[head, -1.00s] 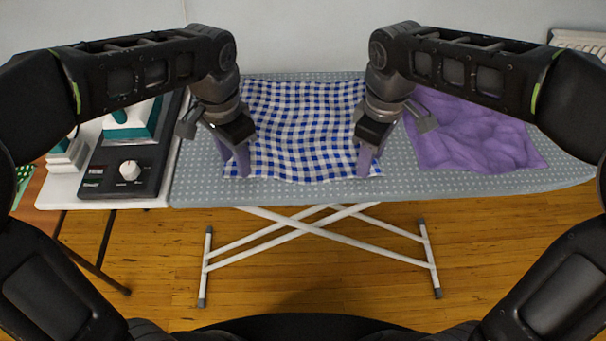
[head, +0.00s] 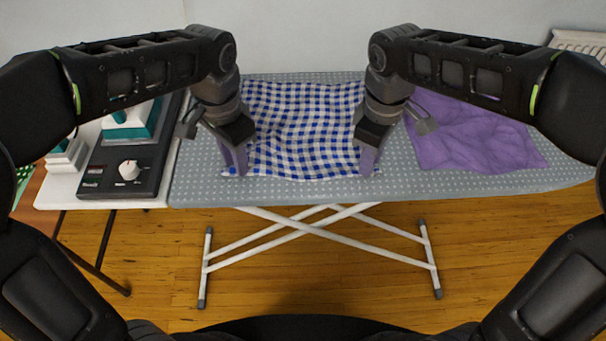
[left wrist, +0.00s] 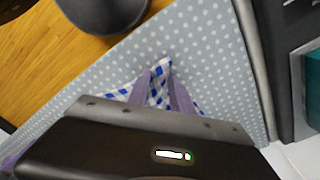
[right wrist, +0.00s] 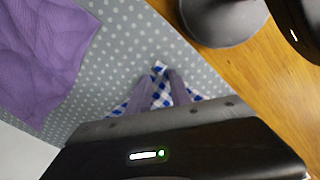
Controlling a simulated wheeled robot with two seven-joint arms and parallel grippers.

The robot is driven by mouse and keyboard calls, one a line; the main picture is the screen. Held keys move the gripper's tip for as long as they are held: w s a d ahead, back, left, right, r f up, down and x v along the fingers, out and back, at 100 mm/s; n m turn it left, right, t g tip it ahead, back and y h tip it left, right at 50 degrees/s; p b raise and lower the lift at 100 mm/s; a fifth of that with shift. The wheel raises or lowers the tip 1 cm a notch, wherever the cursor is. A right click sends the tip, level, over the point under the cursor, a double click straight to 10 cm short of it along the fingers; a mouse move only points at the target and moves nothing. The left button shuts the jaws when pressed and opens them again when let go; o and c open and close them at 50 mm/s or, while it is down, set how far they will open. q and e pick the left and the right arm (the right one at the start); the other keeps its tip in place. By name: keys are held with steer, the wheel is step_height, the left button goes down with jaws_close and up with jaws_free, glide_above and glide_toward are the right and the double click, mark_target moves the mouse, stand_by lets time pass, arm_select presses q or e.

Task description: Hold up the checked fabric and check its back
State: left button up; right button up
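The blue-and-white checked fabric (head: 302,125) lies spread, slightly wavy, on the ironing board, with its top side showing; its back is hidden. My left gripper (head: 236,166) is at the near left corner of the fabric. In the left wrist view its two purple fingers (left wrist: 160,80) stand apart, with the fabric's corner lying between them. My right gripper (head: 367,163) is at the near right corner. In the right wrist view its fingers (right wrist: 162,80) also stand apart, with that corner between them. Neither gripper is closed on the fabric.
The grey dotted ironing board (head: 300,193) has bare room in front of the fabric. A purple cloth (head: 475,140) lies on the board at the right. A black device with a white knob (head: 129,170) stands on a white table (head: 60,190) at the left.

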arm_select(q)
steer(key=shift+a+f, duration=0.1)
jaws_close()
arm_select(e)
jaws_close()
stand_by(0.3)
